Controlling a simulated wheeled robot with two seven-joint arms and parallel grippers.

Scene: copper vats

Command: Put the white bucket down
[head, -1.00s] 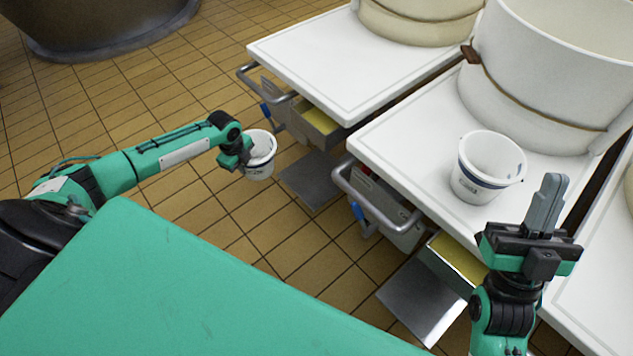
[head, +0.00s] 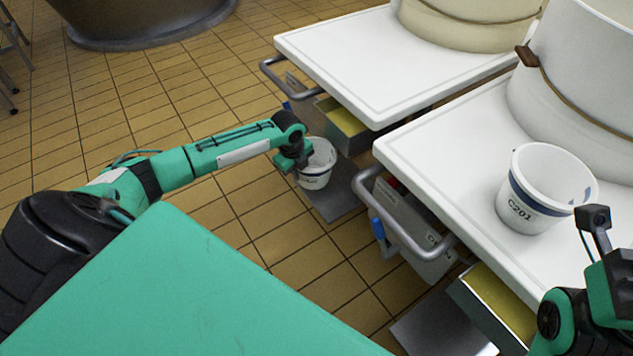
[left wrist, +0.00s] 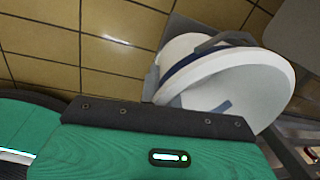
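A white bucket (head: 317,160) with a blue band hangs at the end of my left arm, over the tiled floor and beside the carts. My left gripper (head: 297,158) is shut on its rim. In the left wrist view the held bucket (left wrist: 230,85) looks tilted, with a grey finger across its rim. A second white bucket (head: 543,190), marked C201, stands upright on the nearer white cart top. My right gripper (head: 612,285) is partly cut off at the right edge, and its fingers do not show.
The nearer white cart top (head: 440,150) carries a large pale vat (head: 560,100). A farther white cart top (head: 340,50) has bare room at its left. Metal handles (head: 400,220) stick out below. The tiled floor (head: 90,120) at left is mostly clear.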

